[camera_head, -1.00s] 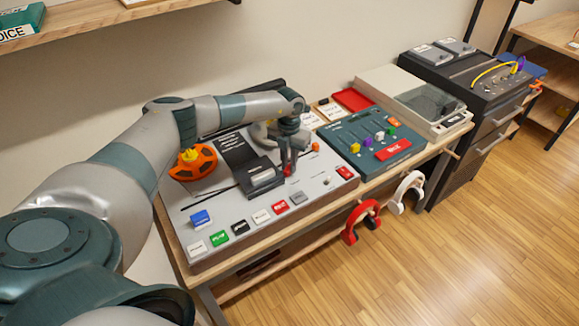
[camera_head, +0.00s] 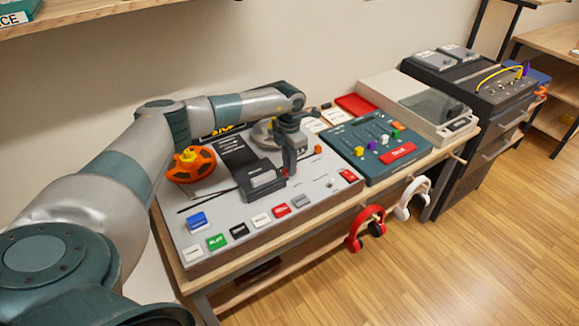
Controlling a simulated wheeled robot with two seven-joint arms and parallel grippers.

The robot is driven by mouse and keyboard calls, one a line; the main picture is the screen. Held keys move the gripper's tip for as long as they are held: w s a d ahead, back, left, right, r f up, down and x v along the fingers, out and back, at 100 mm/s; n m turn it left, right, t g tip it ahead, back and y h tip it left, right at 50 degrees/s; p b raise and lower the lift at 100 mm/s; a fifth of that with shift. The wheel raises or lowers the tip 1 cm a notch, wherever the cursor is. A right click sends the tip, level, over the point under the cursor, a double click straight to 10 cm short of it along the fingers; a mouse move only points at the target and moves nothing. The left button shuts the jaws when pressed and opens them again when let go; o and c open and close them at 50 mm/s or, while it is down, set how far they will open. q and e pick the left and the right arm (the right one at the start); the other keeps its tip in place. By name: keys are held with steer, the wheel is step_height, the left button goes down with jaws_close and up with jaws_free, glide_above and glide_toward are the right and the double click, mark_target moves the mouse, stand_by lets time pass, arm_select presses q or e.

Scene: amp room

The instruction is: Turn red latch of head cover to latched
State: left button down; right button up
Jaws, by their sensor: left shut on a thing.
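The tape machine (camera_head: 325,199) lies on the bench with its grey top facing up. Its dark head cover (camera_head: 262,181) sits near the middle of the top, with a pale label on its front. My left gripper (camera_head: 289,171) points down at the right side of the head cover. It is shut on the red latch (camera_head: 286,172), of which only a small red bit shows; the fingers hide the rest. The latch's exact angle cannot be told. My right gripper is not in view.
An orange reel (camera_head: 191,165) stands at the machine's left. Colored buttons, including a green one (camera_head: 217,242), line the front. A teal mixer (camera_head: 375,147) sits to the right. Red headphones (camera_head: 363,229) and white headphones (camera_head: 411,198) hang at the bench's front edge.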

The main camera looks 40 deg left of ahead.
arm_select(q)
steer(key=c, duration=1.7)
jaws_free()
